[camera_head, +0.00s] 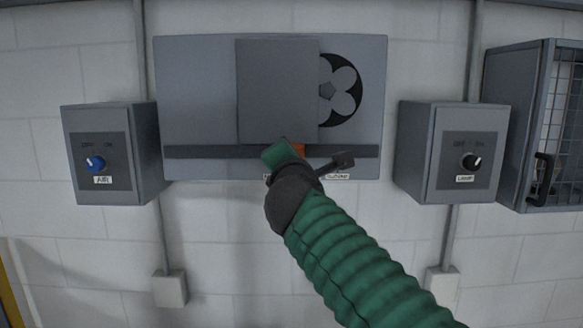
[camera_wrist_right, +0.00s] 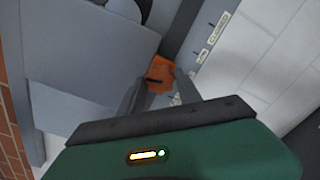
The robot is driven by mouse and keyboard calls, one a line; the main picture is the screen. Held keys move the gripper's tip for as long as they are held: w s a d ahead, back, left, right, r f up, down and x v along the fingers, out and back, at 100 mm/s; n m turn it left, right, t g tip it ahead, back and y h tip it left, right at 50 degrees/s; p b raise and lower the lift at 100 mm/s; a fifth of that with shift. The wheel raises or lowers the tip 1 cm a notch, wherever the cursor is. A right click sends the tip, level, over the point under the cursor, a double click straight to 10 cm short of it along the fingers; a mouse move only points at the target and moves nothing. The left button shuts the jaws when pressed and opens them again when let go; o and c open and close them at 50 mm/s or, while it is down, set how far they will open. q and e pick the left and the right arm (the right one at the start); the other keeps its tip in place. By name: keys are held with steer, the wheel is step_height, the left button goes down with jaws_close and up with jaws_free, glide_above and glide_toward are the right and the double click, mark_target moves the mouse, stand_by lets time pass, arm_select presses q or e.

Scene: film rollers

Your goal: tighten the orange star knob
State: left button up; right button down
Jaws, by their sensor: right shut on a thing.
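The orange star knob (camera_wrist_right: 160,72) shows in the right wrist view between the fingers of my right gripper (camera_wrist_right: 160,86), which is shut on it. My green right arm comes in from the lower right and hides most of the knob. My left gripper is not in either view.
A wall panel (camera_head: 197,80) carries the rail (camera_head: 205,152), the plate and a black disc (camera_head: 342,90) partly behind the plate. A box with a blue AIR dial (camera_head: 95,162) is left; a box with a black dial (camera_head: 471,161) is right. A mesh-door cabinet (camera_head: 560,120) stands far right.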

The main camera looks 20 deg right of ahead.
steer(key=shift+m+b, duration=0.35)
steer(key=shift+m, duration=0.35)
steer(key=shift+a+f, duration=0.1)
steer(key=c, duration=0.8)
jaws_free()
steer(key=shift+s+a, duration=0.1)
steer(key=b+v, duration=0.7)
steer(key=v, duration=0.9)
steer(key=shift+s+a, duration=0.15)
steer(key=shift+s, duration=0.1)
